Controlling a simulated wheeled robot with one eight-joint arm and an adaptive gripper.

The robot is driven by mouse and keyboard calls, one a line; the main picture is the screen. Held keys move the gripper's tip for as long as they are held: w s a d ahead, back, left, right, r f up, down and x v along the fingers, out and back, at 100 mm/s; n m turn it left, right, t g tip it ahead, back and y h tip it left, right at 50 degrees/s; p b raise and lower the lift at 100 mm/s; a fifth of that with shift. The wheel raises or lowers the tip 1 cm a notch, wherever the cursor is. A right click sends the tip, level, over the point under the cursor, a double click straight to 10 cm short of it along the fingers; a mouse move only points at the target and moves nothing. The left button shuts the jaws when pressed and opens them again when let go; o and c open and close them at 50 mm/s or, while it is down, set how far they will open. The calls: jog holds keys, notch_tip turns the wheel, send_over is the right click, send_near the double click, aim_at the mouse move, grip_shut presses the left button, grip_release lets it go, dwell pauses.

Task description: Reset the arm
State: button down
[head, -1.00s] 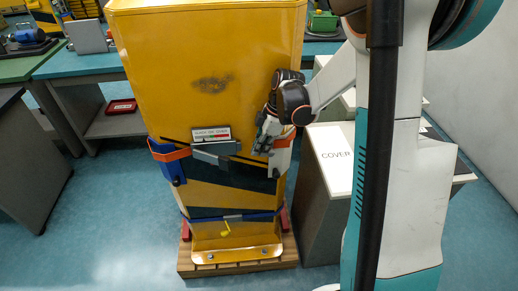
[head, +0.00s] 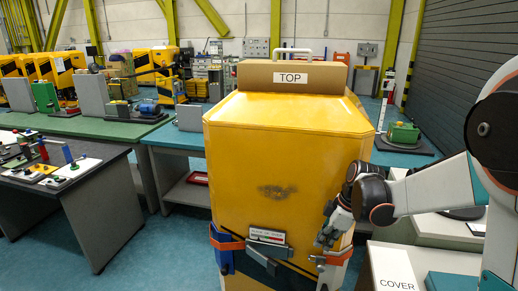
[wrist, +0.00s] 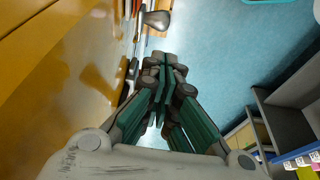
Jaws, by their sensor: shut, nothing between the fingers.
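My gripper (head: 326,238) is at the right front edge of the yellow cabinet (head: 262,150), beside an orange clamp (head: 338,258). In the wrist view my gripper (wrist: 160,100) has its green fingers together with nothing between them. The cabinet's yellow face (wrist: 50,70) runs along the left of that view, close to the fingers. A rounded grey knob on a rod (wrist: 156,19) lies beyond the fingertips. My arm is folded at the right of the head view, its elbow near the right edge. Whether the fingers touch the cabinet cannot be told.
Green and grey benches (head: 100,124) stand at left.

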jog(key=s+a+r+m+t+h+b, duration=0.1)
jog(key=s+a+r+m+t+b, duration=0.1)
jog(key=s+m, duration=0.5)
jog(key=s+a+r+m+t+h+b, duration=0.1)
jog(key=s+m, duration=0.5)
jog(key=s, duration=0.8)
jog(key=shift+s+a+r+m+t+h+b, duration=0.4)
jog(key=shift+r+t+h+b, duration=0.2)
jog(key=shift+r+t+b, duration=0.8)
jog(key=shift+r, duration=0.1)
